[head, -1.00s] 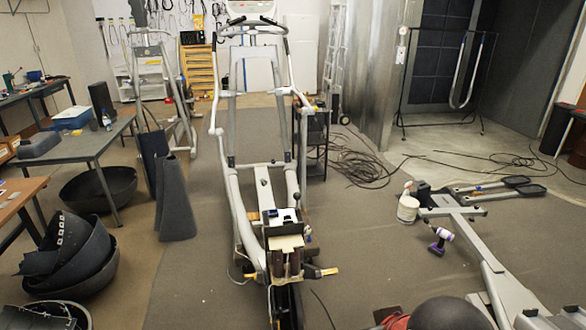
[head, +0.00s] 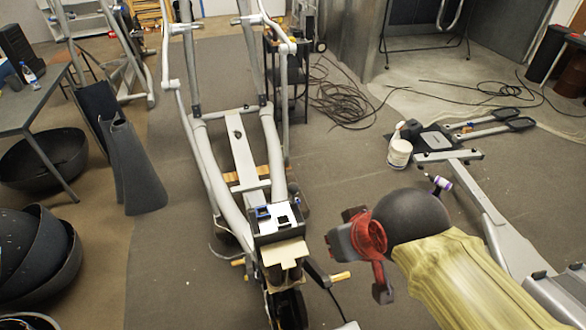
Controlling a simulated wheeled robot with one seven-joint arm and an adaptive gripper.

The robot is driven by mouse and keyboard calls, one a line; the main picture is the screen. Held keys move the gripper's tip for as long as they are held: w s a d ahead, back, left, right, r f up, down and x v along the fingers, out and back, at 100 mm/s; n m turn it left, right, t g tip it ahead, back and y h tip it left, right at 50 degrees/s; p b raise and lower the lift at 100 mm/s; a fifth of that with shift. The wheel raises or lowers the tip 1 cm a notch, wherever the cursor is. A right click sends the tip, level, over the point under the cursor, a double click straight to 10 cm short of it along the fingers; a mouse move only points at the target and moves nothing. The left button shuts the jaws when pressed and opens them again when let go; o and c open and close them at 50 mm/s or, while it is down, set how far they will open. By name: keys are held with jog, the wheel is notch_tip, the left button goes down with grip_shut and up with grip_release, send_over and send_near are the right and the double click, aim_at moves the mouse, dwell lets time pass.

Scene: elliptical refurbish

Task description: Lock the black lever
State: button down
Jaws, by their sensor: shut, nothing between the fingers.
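The elliptical machine frame (head: 242,165) stands in the middle of the head view, pale grey with two long rails. At its near end is a black box (head: 280,222) with white and blue parts inside. A small dark upright part (head: 294,190) stands at the box's right edge; I cannot tell for sure whether it is the black lever. A dark crank arm (head: 318,272) with a yellow peg is lower right of the box. My gripper (head: 343,244), red and dark, is to the right of the box, apart from it, shut and empty. My yellow-sleeved arm reaches in from the lower right.
A second grey machine frame (head: 485,205) lies at the right, with a white tub (head: 399,154) and a purple-handled tool (head: 441,184) nearby. Black cables (head: 345,100) lie behind. Dark tubs (head: 30,250) and a table (head: 28,105) stand left.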

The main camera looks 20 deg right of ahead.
jog(key=shift+s, duration=0.1)
jog(key=w+r+n+g+p, duration=0.2)
jog(key=w+r+n+p, duration=0.6)
jog(key=w+p, duration=0.45)
jog(key=n+g+y+p, duration=0.2)
jog(key=n+p, duration=0.8)
send_over(295, 186)
jog(key=s+d, duration=0.2)
jog(key=d, duration=0.1)
jog(key=d+x, duration=0.1)
jog(key=x, duration=0.2)
jog(key=shift+s+a+f, duration=0.15)
jog(key=shift+a, duration=0.15)
jog(key=x, duration=1.4)
jog(key=shift+s, duration=0.2)
